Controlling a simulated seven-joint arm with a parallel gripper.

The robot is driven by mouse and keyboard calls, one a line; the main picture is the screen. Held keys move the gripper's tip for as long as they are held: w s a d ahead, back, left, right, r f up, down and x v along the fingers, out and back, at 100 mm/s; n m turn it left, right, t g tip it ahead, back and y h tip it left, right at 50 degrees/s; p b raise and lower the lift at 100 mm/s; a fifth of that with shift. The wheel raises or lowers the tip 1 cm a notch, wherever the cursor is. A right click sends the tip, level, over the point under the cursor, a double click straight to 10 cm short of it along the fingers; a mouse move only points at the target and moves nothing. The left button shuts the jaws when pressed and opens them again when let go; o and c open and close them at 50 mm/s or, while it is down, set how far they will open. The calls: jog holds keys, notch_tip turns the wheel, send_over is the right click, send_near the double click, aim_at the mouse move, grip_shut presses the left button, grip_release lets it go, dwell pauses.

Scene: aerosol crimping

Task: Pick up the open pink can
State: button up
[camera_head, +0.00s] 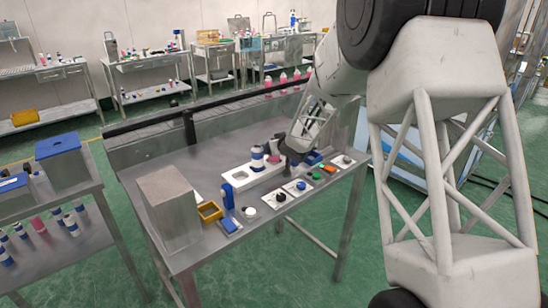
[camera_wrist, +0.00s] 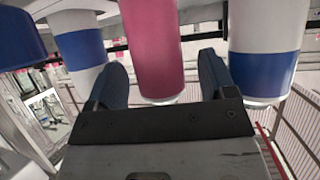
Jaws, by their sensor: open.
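The pink can (camera_wrist: 152,48) stands between the two fingers of my gripper (camera_wrist: 162,72) in the wrist view, with its top out of the frame. The fingers are apart, one on each side of it, and I see no clear grip on it. In the head view my gripper (camera_head: 289,154) is low over the white rack (camera_head: 238,181) on the table, and the pink can is mostly hidden there.
White cans with blue bands stand close on both sides, at left (camera_wrist: 82,45) and right (camera_wrist: 265,55) in the wrist view. On the table are a grey box (camera_head: 170,210), a yellow bin (camera_head: 210,211) and several small coloured parts along the front edge.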

aim_at(272, 139)
jog(key=shift+w+a+f, duration=0.15)
jog(key=shift+w+a, duration=0.1)
jog(key=shift+w, duration=0.1)
dwell(0.4)
jog(key=c, duration=1)
jog(key=shift+r, duration=1.65)
jog(key=shift+s+d+r, duration=0.1)
jog(key=shift+s+r, duration=0.05)
jog(key=shift+s, duration=0.05)
jog(key=s+d+r, duration=0.1)
jog(key=s+d, duration=0.3)
jog(key=s, duration=1.1)
jog(key=shift+d+r, duration=0.15)
jog(key=shift+r, duration=0.05)
